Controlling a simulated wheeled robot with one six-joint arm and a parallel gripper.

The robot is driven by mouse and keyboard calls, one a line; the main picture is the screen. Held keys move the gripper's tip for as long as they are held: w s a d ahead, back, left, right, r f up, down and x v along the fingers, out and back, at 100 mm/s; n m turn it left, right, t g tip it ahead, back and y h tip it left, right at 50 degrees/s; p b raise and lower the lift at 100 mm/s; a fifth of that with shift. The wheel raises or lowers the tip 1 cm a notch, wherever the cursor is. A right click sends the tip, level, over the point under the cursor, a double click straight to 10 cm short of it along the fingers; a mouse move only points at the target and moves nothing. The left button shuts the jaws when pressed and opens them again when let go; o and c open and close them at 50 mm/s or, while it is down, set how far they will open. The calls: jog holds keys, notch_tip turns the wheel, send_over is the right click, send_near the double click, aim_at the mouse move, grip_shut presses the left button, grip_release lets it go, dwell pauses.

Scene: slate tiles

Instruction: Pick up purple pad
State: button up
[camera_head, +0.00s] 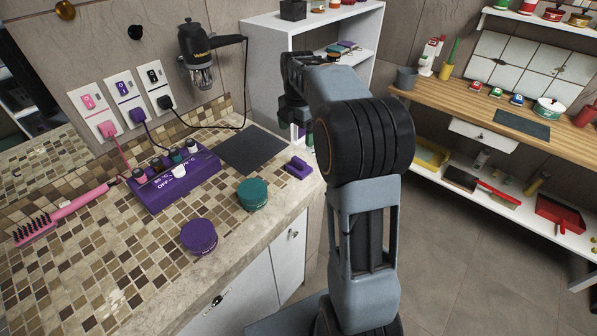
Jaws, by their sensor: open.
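A small purple pad (299,168) lies on the tiled counter (120,262) near its right edge, beside a dark grey mat. My gripper (295,118) hangs at the far end of my arm, in front of the white shelf unit and above and behind the pad in the picture. It is open, apart from the pad, and nothing shows in it. Its fingertips are small and dark, so their detail is hard to make out.
A teal jar (252,194), a purple jar (199,236) and a purple control box (174,178) stand on the counter. The dark mat (252,149) is bare. A white shelf unit (262,44) stands behind. A wooden bench (450,97) is at right.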

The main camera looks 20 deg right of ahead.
aim_at(299, 160)
jog(key=shift+n, duration=0.3)
jog(key=f, duration=1.4)
jog(key=shift+w+d, duration=0.3)
jog(key=c, duration=0.8)
jog(key=shift+r, duration=0.1)
jog(key=shift+r, duration=0.55)
jog(key=shift+s+a+r+b, duration=0.25)
jog(key=shift+s+a+r, duration=0.3)
jog(key=shift+s+r, duration=1.6)
jog(key=shift+s+a+r+b, duration=0.3)
jog(key=shift+s+a+r, duration=0.2)
jog(key=shift+s+r, duration=1.6)
jog(key=shift+s+a+r+b, duration=0.25)
jog(key=shift+s+a+r, duration=0.3)
jog(key=shift+s+r, duration=1.55)
